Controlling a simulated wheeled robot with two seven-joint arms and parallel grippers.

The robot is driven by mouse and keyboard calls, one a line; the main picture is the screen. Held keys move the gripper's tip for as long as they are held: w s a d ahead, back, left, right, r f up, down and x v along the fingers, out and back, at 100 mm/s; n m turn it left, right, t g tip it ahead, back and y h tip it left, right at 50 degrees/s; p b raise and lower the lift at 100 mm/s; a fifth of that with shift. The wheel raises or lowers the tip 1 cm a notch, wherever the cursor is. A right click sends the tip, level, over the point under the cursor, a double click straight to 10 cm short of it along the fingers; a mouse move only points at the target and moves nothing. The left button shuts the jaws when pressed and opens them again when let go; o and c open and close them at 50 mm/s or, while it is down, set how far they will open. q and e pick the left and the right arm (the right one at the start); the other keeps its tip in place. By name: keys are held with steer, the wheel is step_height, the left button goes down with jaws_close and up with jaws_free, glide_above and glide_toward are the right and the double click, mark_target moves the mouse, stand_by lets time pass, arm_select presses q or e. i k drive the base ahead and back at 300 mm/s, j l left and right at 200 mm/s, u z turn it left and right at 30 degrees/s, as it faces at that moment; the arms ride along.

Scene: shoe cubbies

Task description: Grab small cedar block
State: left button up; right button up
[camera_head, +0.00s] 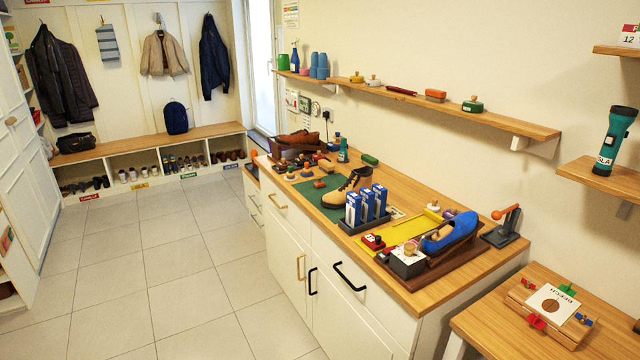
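No piece can be surely told as the small cedar block; the parts are too small at this distance. Several small wooden pieces lie on the wooden counter (480,270), some around the green mat (312,190), including a reddish-brown one (326,165) near the back. A pale piece (433,206) lies near the yellow mat (400,232). On the side table at the lower right, a wooden press (520,300) bears a white card that seems to read "BEECH". Neither of my grippers is in view.
A tan and black boot (346,192), blue and white boxes (367,205) and a blue shoe (452,233) crowd the counter. A wall shelf (500,123) runs above it. A teal flashlight (614,140) stands on the right shelf. The tiled floor (170,270) at left is clear.

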mark_target(319, 184)
steer(key=i+j+z, duration=0.1)
steer(key=i+j, duration=0.2)
steer(key=i+j+z, duration=0.15)
steer(key=i+j, duration=0.15)
steer(key=i, duration=0.25)
steer(key=i+j+z, duration=0.1)
steer(key=i+j, duration=0.3)
steer(key=i+j+z, duration=0.1)
steer(key=i+j, duration=0.25)
steer(key=i+j+z, duration=0.15)
steer(key=i+j, duration=0.25)
steer(key=i+j+z, duration=0.1)
steer(key=i+j, duration=0.2)
steer(key=j, duration=0.25)
steer(key=i+j+z, duration=0.1)
steer(key=i+j, duration=0.25)
steer(key=j, duration=0.15)
steer(key=i+j+z, duration=0.15)
steer(key=i+j, duration=0.15)
steer(key=j, duration=0.2)
